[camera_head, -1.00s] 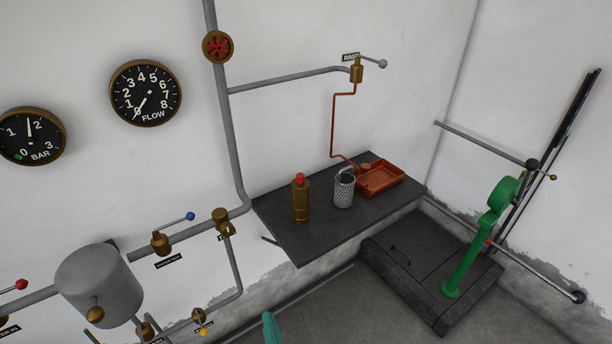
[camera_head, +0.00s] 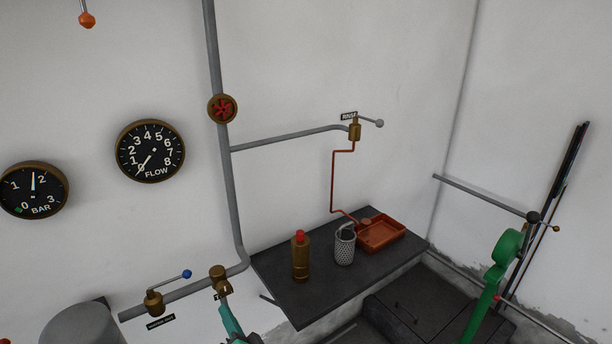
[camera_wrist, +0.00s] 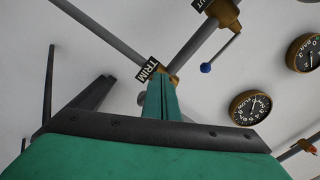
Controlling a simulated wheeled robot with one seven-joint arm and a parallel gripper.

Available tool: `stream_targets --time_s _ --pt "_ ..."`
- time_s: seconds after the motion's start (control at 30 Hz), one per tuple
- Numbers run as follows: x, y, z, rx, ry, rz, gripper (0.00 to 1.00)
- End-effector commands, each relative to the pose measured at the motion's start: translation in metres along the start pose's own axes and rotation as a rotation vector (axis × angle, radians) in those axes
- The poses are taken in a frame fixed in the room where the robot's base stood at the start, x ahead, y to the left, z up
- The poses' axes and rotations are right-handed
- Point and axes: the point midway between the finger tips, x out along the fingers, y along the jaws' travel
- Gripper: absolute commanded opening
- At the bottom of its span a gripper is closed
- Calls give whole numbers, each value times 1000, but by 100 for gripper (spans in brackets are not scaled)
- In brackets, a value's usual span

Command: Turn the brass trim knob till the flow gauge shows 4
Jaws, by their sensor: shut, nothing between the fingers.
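The brass trim knob (camera_head: 218,275) sits on the grey pipe at the lower middle of the head view, with its label just below it. The flow gauge (camera_head: 150,151) on the wall has its needle pointing down-left, close to 0. It also shows in the wrist view (camera_wrist: 250,107). My gripper (camera_head: 227,310) has its green fingers together and empty, with the tips just below the knob in the picture. In the wrist view the fingers (camera_wrist: 162,95) point at the TRIM label (camera_wrist: 149,70) and hide most of the knob. I cannot tell whether they touch it.
A blue-tipped valve (camera_head: 154,302) is left of the knob. A red handwheel (camera_head: 222,108) is on the upright pipe. A dark shelf (camera_head: 300,307) to the right holds a brass bottle (camera_head: 300,258), a mesh cup (camera_head: 345,246) and an orange tray (camera_head: 380,234). A green lever (camera_head: 494,272) stands further right.

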Motion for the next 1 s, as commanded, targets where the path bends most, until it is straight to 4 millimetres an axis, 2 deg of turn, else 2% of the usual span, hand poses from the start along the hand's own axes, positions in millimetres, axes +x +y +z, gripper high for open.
stream_targets --time_s 0.13,0.33,1.0 --pt "16 0 0 0 -1 0 0" --pt "29 0 0 -1 1 0 0" --pt "32 0 -2 -1 1 0 0"
